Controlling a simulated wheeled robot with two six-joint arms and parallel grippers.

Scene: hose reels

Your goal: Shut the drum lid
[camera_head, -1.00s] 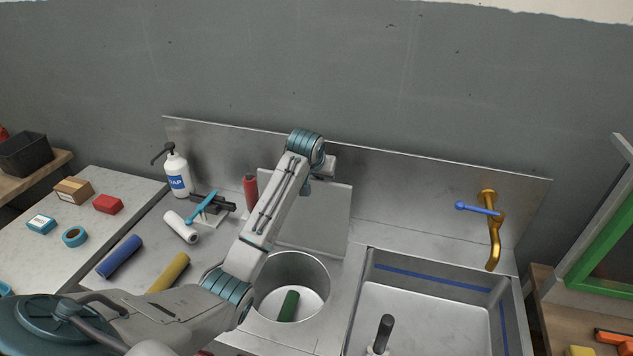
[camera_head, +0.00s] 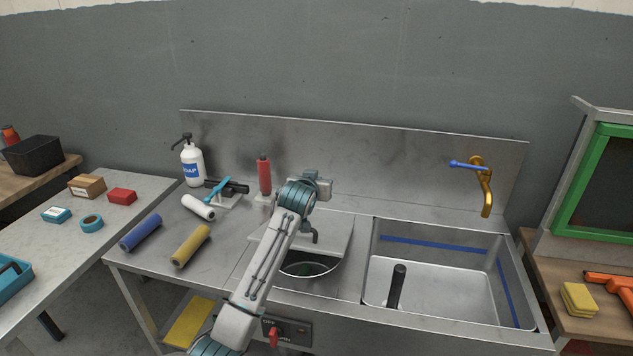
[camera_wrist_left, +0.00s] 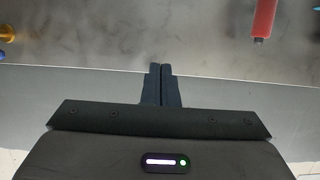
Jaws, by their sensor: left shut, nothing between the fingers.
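The drum lid (camera_head: 335,232) is a flat grey metal plate in the head view, tilted down over part of the round drum. The drum (camera_head: 310,276) is sunk in the worktop; its front opening still shows, with a dark green roller (camera_head: 308,268) inside. My left gripper (camera_head: 314,238) is shut and empty, pointing down at the lid's upper face; I cannot tell if it touches. My arm hides the lid's left middle. In the left wrist view the shut fingers (camera_wrist_left: 162,76) show against the backsplash and wall. My right gripper is not in view.
A red bottle (camera_head: 264,175) stands behind the drum, left of my wrist. A sink (camera_head: 440,283) with a brass tap (camera_head: 484,190) is to the right. White, yellow (camera_head: 191,246) and blue (camera_head: 140,233) rollers and a soap bottle (camera_head: 192,165) are left.

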